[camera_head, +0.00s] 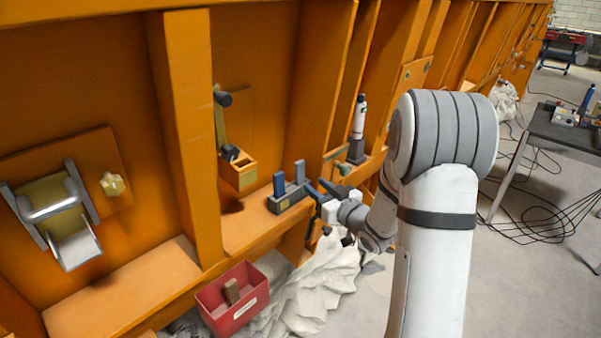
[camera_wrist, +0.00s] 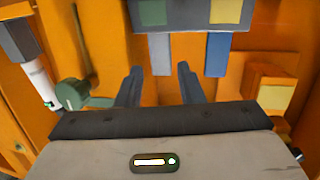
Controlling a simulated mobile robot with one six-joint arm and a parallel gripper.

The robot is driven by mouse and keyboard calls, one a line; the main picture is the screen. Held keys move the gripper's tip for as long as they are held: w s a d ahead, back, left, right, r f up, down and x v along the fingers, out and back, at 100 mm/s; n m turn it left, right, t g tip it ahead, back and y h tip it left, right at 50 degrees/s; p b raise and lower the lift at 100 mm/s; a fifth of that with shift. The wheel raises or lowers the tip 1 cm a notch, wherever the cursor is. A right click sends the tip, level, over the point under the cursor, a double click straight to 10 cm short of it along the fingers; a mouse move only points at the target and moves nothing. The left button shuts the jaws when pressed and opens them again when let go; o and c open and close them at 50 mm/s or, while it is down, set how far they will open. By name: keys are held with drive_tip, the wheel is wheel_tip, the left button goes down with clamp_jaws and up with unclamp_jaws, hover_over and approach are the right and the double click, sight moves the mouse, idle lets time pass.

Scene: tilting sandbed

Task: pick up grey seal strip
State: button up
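The grey seal strip (camera_wrist: 159,54) stands in a dark holder (camera_wrist: 190,13) marked with a green and a yellow square. A blue strip (camera_wrist: 216,55) stands beside it in the same holder. In the head view, the grey strip (camera_head: 299,171) is the right upright of the holder (camera_head: 289,200) on the orange ledge. My gripper (camera_head: 318,189) is just right of the holder. In the wrist view, the fingers of my gripper (camera_wrist: 160,70) are open, and the grey strip's end lies between and just beyond the fingertips. I see no clear contact.
A white bottle (camera_head: 359,117) in a dark stand is behind my gripper on the ledge. An orange box (camera_head: 239,172) is fixed to the wall on the left. A red bin (camera_head: 233,300) with a brown block sits below, beside crumpled pale cloth (camera_head: 322,285). Orange ribs divide the wall.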

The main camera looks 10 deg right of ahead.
sight(301, 173)
drive_tip(key=x, duration=0.4)
drive_tip(key=p+x, duration=0.1)
drive_tip(key=x, duration=0.2)
drive_tip(key=shift+a+f, duration=0.15)
drive_tip(key=shift+f, duration=0.25)
drive_tip(key=c, duration=0.7)
drive_tip(key=shift+r, duration=0.15)
drive_tip(key=shift+r, duration=0.6)
wheel_tip(301, 173, up, 6)
drive_tip(key=shift+f, duration=0.1)
drive_tip(key=b+v, duration=0.1)
drive_tip(key=v, duration=1.7)
drive_tip(key=shift+f+b, duration=0.1)
drive_tip(key=shift+b, duration=0.2)
